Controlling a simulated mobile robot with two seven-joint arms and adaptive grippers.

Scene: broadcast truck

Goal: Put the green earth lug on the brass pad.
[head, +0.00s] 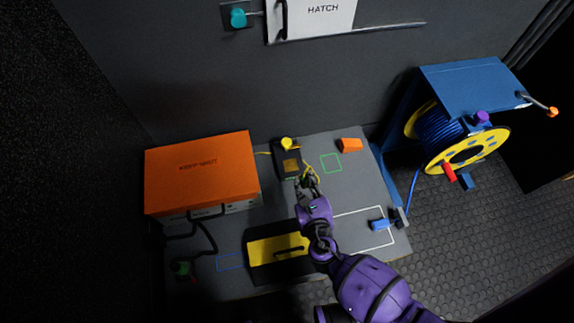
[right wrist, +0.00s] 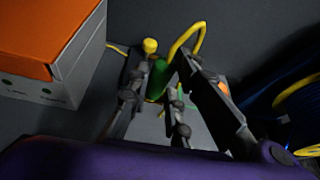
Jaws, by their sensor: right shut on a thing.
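My right gripper (head: 308,182) is shut on the green earth lug (right wrist: 158,80), seen between the fingers in the right wrist view (right wrist: 160,92). A yellow cable (right wrist: 190,36) arches up beside the lug. In the head view the lug is too small and covered to make out clearly. The brass pad (head: 291,166) is on a dark block with a yellow knob (head: 286,143), just up and left of my right gripper. The yellow knob also shows in the right wrist view (right wrist: 150,46); the pad is hidden there. My left gripper is not in view.
An orange-topped box (head: 200,172) stands left of the dark block. An orange block (head: 350,145) and a green outline (head: 331,163) lie to its right. A yellow panel with a black handle (head: 278,248) is nearer. A blue cable reel (head: 455,135) stands right of the bench.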

